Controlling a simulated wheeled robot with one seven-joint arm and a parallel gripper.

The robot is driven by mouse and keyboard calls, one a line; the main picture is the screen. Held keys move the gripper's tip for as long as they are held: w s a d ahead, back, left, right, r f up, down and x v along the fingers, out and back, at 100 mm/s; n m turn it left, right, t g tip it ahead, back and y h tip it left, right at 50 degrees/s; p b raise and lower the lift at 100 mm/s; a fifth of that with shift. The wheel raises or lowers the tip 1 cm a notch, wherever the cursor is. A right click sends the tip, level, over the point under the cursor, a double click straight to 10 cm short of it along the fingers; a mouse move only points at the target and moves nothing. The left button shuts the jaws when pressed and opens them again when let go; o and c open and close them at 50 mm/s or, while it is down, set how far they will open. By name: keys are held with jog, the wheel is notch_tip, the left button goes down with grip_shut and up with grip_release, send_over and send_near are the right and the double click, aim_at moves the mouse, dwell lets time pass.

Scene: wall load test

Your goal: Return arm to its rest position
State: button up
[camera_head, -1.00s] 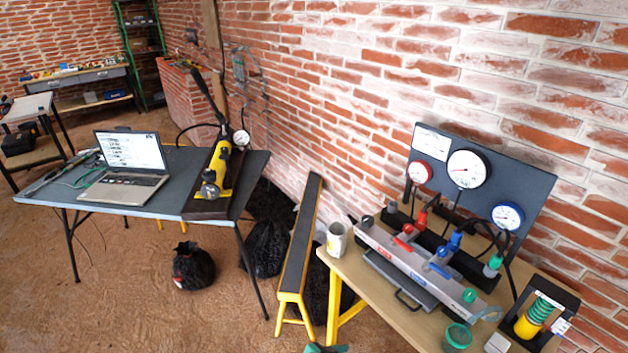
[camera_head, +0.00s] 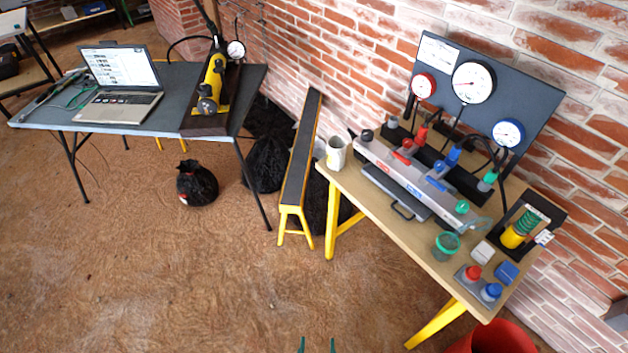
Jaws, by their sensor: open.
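My gripper (camera_head: 317,346) shows only as two thin green fingertips at the bottom edge of the head view. The tips stand apart with bare floor between them, and nothing shows in them. The rest of my arm is out of view. The gripper appears in front of the wooden workbench (camera_head: 392,222), left of its yellow legs, and no contact with anything shows.
The workbench at right carries a gauge panel (camera_head: 535,90), a grey valve manifold (camera_head: 400,172), a mug (camera_head: 336,153) and small jars. A red bucket (camera_head: 492,340) stands below. A yellow sawhorse (camera_head: 301,160) and a laptop table (camera_head: 170,80) stand behind. Brown floor (camera_head: 170,270) is clear at left.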

jog(key=s+r+t, duration=0.1)
jog(key=s+r, duration=0.2)
jog(key=r, duration=0.3)
jog(key=s+r+t, duration=0.1)
jog(key=s+r, duration=0.2)
jog(key=r, duration=0.3)
jog(key=s+a+r+t, duration=0.1)
jog(key=s+r, duration=0.2)
jog(key=r, duration=0.3)
jog(key=shift+s+r+n+t+y, duration=0.2)
jog(key=shift+s+n+t+y, duration=0.1)
jog(key=shift+y, duration=0.1)
jog(key=shift+w, duration=0.1)
